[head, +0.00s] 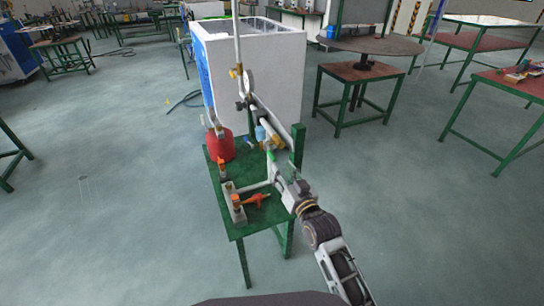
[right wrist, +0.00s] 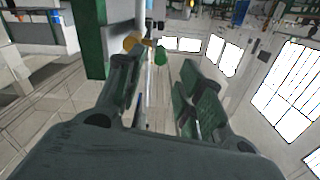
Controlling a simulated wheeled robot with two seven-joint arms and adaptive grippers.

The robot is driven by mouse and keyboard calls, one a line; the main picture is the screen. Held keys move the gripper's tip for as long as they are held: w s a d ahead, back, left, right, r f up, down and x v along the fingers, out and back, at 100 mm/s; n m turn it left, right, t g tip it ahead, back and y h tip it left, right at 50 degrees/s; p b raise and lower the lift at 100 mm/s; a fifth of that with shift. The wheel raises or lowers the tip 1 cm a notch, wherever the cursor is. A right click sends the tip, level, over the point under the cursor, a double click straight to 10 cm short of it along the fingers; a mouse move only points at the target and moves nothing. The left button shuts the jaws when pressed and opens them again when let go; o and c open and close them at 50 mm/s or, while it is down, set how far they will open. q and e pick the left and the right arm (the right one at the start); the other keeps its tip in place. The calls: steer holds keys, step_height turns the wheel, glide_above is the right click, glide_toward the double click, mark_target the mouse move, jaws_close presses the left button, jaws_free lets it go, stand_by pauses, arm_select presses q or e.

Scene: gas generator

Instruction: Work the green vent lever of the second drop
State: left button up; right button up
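The gas generator rig stands on a small green table (head: 240,222). A small green lever end (head: 271,155) shows in the head view at the lower end of the slanted pipework, just ahead of my right gripper (head: 277,172). In the right wrist view the green lever part (right wrist: 160,56) lies beyond the fingertips and roughly between them, beside a yellow fitting (right wrist: 132,44). My right gripper (right wrist: 156,76) is open, with a gap between its fingers and nothing held. I cannot tell which drop this lever belongs to. My left gripper is out of view.
A red container (head: 220,146) stands at the table's back left. An upright pipe with a gauge (head: 248,82) rises behind. A red-orange tool (head: 257,199) lies near the front. A green post (head: 298,143) stands close right of the pipework. The floor left is clear.

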mark_target(273, 156)
steer(key=shift+x, duration=3.85)
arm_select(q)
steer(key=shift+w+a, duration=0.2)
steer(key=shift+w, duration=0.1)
arm_select(e)
steer(key=shift+w+a, duration=0.2)
steer(key=shift+w, duration=0.4)
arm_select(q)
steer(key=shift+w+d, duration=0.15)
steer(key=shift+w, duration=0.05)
arm_select(e)
steer(key=shift+c, duration=0.5)
jaws_close()
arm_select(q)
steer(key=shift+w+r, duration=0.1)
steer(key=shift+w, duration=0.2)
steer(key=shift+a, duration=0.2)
